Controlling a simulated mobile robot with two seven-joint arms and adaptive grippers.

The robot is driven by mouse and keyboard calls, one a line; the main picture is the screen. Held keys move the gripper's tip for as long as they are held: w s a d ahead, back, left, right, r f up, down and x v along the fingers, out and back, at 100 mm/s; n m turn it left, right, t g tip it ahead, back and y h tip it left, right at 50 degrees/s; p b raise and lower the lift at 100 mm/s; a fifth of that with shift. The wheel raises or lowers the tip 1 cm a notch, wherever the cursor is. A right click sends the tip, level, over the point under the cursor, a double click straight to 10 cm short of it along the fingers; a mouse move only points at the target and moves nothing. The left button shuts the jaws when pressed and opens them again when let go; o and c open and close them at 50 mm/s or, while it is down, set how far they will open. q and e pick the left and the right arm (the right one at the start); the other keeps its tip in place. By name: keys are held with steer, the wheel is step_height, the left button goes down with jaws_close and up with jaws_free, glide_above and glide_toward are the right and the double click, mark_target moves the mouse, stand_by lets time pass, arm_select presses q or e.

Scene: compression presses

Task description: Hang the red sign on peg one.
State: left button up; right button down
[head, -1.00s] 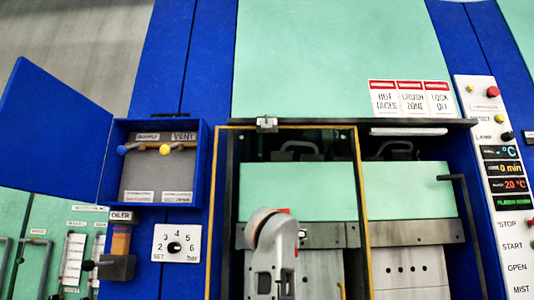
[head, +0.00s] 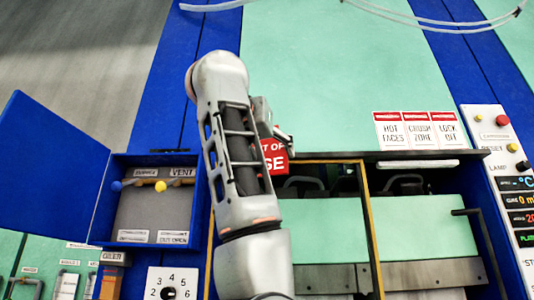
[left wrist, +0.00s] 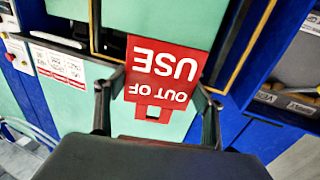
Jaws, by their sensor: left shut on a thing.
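The red sign with white lettering (head: 275,158) shows in the head view just right of my left forearm, in front of the green press face, and is partly hidden by the arm. In the left wrist view the sign (left wrist: 162,72) reads "OUT OF USE" upside down and has a small slot in its tab. My left gripper (head: 279,134) is shut on the sign; its two fingers stand at either side of it in the left wrist view (left wrist: 153,96). I cannot make out peg one in these views. My right gripper is not in view.
An open blue box (head: 155,205) with valves and its blue door (head: 50,165) are at left. A yellow-edged press opening (head: 371,230) lies below the sign. White warning plates (head: 417,130) and a control panel (head: 500,170) are at right. The green face above is clear.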

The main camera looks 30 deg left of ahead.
arm_select(q)
steer(key=shift+w+a+f+p, duration=0.15)
steer(key=shift+w+a, duration=0.2)
steer(key=shift+w, duration=0.25)
steer(key=shift+w+a+r+p, duration=0.1)
steer(key=shift+w+a+p, duration=0.05)
steer(key=shift+w+a, duration=0.35)
steer(key=shift+w+a+f+p, duration=0.15)
steer(key=shift+w+a, duration=0.1)
steer(key=shift+w, duration=0.4)
steer(key=w+a, duration=0.1)
steer(key=w+a+f, duration=0.1)
steer(key=w, duration=0.1)
steer(key=w+a+p, duration=0.1)
steer(key=shift+w+f, duration=0.25)
steer(key=shift+w, duration=0.15)
steer(key=o, duration=1.2)
steer(key=shift+d, duration=0.1)
steer(key=v, duration=1.2)
steer(key=shift+s, duration=0.1)
